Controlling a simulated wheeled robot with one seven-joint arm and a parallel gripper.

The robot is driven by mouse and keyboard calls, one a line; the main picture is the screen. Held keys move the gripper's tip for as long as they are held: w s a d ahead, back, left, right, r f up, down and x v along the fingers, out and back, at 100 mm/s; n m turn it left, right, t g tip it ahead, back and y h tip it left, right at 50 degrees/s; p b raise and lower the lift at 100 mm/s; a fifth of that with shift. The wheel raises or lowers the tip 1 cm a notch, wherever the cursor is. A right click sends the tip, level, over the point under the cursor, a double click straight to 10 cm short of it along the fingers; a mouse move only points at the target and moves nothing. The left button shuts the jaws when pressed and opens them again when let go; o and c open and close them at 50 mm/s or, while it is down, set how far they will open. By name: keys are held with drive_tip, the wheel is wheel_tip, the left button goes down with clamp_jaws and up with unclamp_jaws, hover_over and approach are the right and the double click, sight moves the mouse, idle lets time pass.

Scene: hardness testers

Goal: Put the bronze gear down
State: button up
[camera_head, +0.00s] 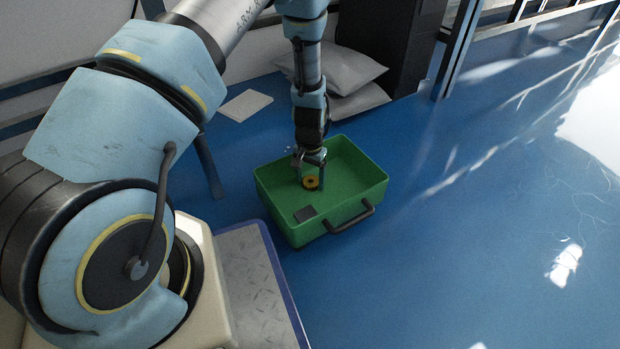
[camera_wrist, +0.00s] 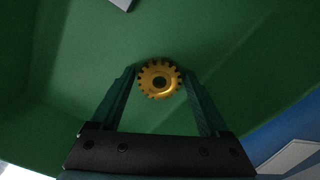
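The bronze gear (camera_head: 311,183) is a small toothed golden ring inside the green bin (camera_head: 346,219). In the wrist view the gear (camera_wrist: 160,80) sits between my two fingertips, face towards the camera, and fills the gap from one finger to the other. My gripper (camera_head: 311,181) points down into the bin and is shut on the gear. The gear is low in the bin; I cannot tell whether it touches the bin floor.
A small dark flat piece (camera_head: 305,214) lies on the bin floor near the front-left corner. The bin's dark handle (camera_head: 349,219) faces front right. Pale sacks (camera_head: 352,75) lie behind, and a pale flat sheet (camera_head: 246,105) lies left of them. The blue floor (camera_head: 470,200) to the right is clear.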

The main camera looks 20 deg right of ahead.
drive_tip(key=shift+o, duration=1.2)
wheel_tip(320, 180, up, 12)
drive_tip(key=p, duration=0.6)
drive_tip(key=w+a+r+n, duration=0.2)
drive_tip(key=a+r, duration=0.5)
drive_tip(key=r, duration=0.1)
drive_tip(key=w+a+r+n, duration=0.2)
drive_tip(key=a+r, duration=0.4)
drive_tip(key=r, duration=0.1)
drive_tip(key=s+a+r+n, duration=0.1)
drive_tip(key=s+a+r, duration=0.1)
drive_tip(key=a+r, duration=0.2)
drive_tip(key=s+a+r+n+t, duration=0.1)
drive_tip(key=s+a+r+n, duration=0.1)
drive_tip(key=a, duration=0.5)
drive_tip(key=s+a+r+n, duration=0.1)
drive_tip(key=s+a+r, duration=0.3)
drive_tip(key=a+r, duration=0.1)
drive_tip(key=shift+s+a+r+n+t, duration=0.25)
drive_tip(key=shift+a+r+n+t, duration=0.05)
drive_tip(key=shift+a+r+n, duration=0.15)
